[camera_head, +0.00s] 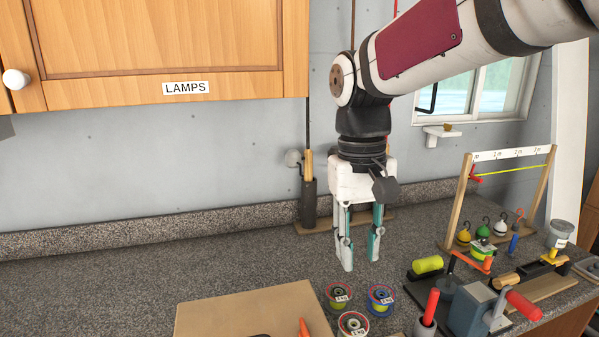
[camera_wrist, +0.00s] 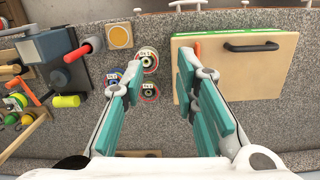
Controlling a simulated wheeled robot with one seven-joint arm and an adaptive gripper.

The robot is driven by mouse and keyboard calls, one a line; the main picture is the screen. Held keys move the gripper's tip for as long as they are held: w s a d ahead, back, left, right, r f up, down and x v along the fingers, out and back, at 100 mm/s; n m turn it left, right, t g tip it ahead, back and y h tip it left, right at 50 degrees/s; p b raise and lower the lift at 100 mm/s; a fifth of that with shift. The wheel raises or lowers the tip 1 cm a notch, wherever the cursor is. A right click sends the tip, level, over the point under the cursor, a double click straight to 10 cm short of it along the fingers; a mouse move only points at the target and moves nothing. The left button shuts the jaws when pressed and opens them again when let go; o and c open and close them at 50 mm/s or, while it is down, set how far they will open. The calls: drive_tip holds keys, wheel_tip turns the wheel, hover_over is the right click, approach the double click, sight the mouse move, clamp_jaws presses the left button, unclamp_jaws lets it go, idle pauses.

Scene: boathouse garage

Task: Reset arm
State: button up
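My arm reaches in from the upper right in the head view. My gripper (camera_head: 360,266) points down above the speckled countertop (camera_head: 120,265), behind several small line spools. In the wrist view my gripper (camera_wrist: 163,75) has its two teal-padded fingers spread apart, with nothing between them but bare counter and a spool farther off. It holds nothing.
Spools (camera_head: 381,298) lie in front of my gripper. A wooden board (camera_head: 240,310) lies left of them. A vise (camera_head: 474,308) and a wooden rack (camera_head: 453,205) with hanging weights stand right. A cabinet labelled LAMPS (camera_head: 150,40) hangs upper left. The left counter is clear.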

drive_tip(key=s+d+m+t, duration=0.1)
drive_tip(key=s+d+t, duration=0.2)
drive_tip(key=s+d, duration=0.2)
drive_tip(key=s+d+f+m+t, duration=0.1)
drive_tip(key=s+d, duration=0.4)
drive_tip(key=s, duration=0.5)
drive_tip(key=shift+s+d+f+t, duration=0.15)
drive_tip(key=shift+s+d+t, duration=0.05)
drive_tip(key=shift+t, duration=0.7)
